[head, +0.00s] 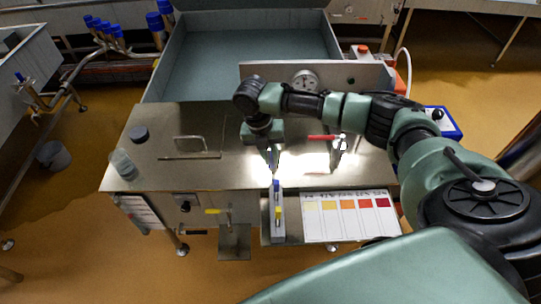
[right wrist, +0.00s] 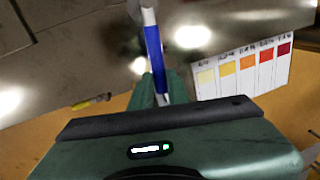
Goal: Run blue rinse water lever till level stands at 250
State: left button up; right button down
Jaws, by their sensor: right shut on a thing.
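My right gripper (head: 270,160) reaches down over the front part of the steel worktop. In the right wrist view its fingers (right wrist: 160,92) are shut around the lower part of a slim blue bar with pale ends (right wrist: 153,45), which looks like the blue lever. In the head view the gripper mostly hides that bar. Just below it stands a narrow pale upright piece with blue and yellow marks (head: 277,212). No readable level or figure of 250 shows. A red lever (head: 322,137) lies to the right of the gripper. My left gripper is not in view.
A colour chart (head: 350,217) hangs at the front edge, right of the gripper. A clear beaker (head: 122,164) and a dark round knob (head: 139,134) are at the worktop's left. A round gauge (head: 305,80) sits behind my arm. A large open vat (head: 245,60) lies beyond.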

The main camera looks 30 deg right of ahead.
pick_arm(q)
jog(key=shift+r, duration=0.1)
pick_arm(e)
jog(key=shift+w, duration=0.1)
dwell(0.4)
